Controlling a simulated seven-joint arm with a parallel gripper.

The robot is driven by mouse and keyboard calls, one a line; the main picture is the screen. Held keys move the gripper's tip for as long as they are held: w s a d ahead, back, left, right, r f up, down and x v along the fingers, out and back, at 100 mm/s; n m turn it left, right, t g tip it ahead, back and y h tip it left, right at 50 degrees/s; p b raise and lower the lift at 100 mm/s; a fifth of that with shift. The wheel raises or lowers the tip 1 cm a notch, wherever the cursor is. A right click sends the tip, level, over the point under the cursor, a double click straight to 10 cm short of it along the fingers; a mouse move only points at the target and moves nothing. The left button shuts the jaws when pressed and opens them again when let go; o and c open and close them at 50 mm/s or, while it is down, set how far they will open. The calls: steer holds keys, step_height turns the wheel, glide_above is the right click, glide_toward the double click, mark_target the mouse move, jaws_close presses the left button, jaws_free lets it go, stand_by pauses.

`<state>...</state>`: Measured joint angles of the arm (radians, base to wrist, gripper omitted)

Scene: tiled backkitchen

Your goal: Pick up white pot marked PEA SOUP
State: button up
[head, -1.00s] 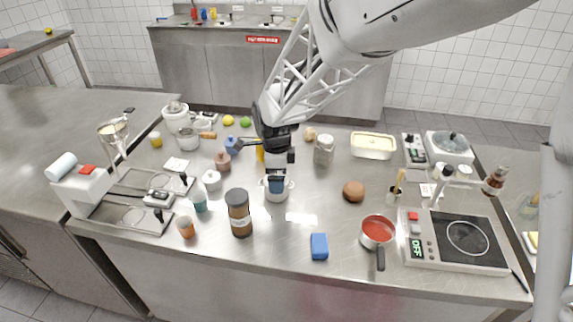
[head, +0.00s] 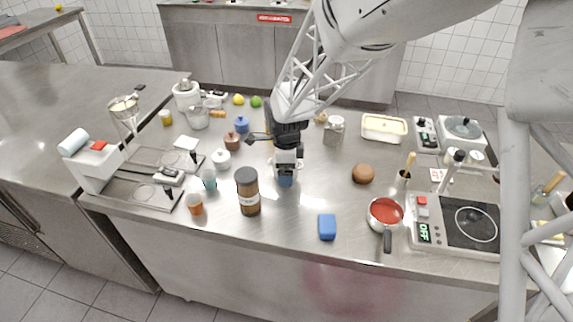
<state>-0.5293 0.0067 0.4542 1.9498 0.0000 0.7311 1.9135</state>
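A white pot with small side handles (head: 299,165) stands near the middle of the steel counter, mostly hidden behind my gripper. I cannot read any marking on it, so I cannot confirm that it is the PEA SOUP pot. My gripper (head: 286,179) points down over this pot, its blue end overlapping the pot in the picture. I cannot tell whether it touches the pot or whether its fingers are apart. A smaller white lidded pot (head: 221,159) stands to the left, its label also unreadable.
A tall brown jar (head: 249,190) stands close to the left of my gripper. A blue block (head: 327,227) and a red-filled saucepan (head: 385,213) are at the front right. A brown ball (head: 363,174) lies to the right. The counter between the gripper and the blue block is clear.

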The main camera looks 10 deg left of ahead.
steer(key=shift+c, duration=0.5)
steer(key=c, duration=1)
steer(key=shift+r, duration=0.8)
step_height(320, 180, up, 2)
steer(key=s+d, duration=0.2)
steer(key=s, duration=0.2)
steer(key=s+d+r, duration=0.1)
steer(key=s+d, duration=0.2)
steer(key=s, duration=0.2)
steer(key=s+d, duration=0.3)
steer(key=s, duration=0.2)
steer(key=shift+r, duration=0.15)
